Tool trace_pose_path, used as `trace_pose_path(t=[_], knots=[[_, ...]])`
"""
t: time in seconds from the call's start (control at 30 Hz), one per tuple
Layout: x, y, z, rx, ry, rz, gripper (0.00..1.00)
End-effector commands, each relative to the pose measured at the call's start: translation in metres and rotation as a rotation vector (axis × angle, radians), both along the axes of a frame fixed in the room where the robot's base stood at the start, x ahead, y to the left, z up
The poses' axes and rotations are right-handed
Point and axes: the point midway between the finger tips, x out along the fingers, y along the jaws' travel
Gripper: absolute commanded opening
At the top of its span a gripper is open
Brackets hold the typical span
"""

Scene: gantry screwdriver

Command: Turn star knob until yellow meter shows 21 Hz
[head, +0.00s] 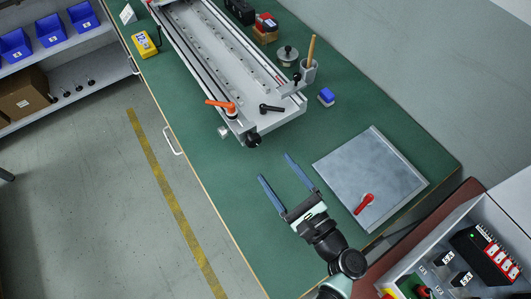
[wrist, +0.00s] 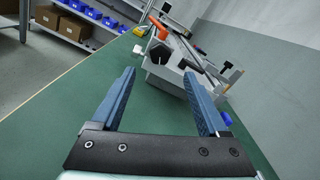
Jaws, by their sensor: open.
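The black star knob (head: 252,139) sits on the near end of the long grey gantry (head: 283,118) on the green bench. In the wrist view the knob (wrist: 159,52) shows ahead, between the fingers. The yellow meter (head: 144,43) stands at the bench's far left edge in the head view; its reading is too small to make out. My gripper (head: 275,167) is open and empty, with blue fingers pointing at the gantry's near end. It is short of the knob and apart from it. In the wrist view the open fingers (wrist: 158,73) frame the gantry end.
An orange lever (head: 222,106) and a black lever (head: 271,108) sit close to the knob. A grey plate with a red handle (head: 366,202) lies to the right. A blue block (head: 326,97) is beside the gantry. Bare bench lies between gripper and gantry.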

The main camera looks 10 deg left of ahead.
Motion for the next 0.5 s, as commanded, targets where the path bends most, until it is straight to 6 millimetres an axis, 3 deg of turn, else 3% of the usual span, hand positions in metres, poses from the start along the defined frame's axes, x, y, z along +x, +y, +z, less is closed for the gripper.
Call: trace_pose_path(t=[0.2, 0.5], knots=[[-0.024, -0.025, -0.001, -0.001, 0.000, -0.001, 0.78], [-0.032, -0.032, 0.000, -0.001, 0.000, 0.000, 0.78]])
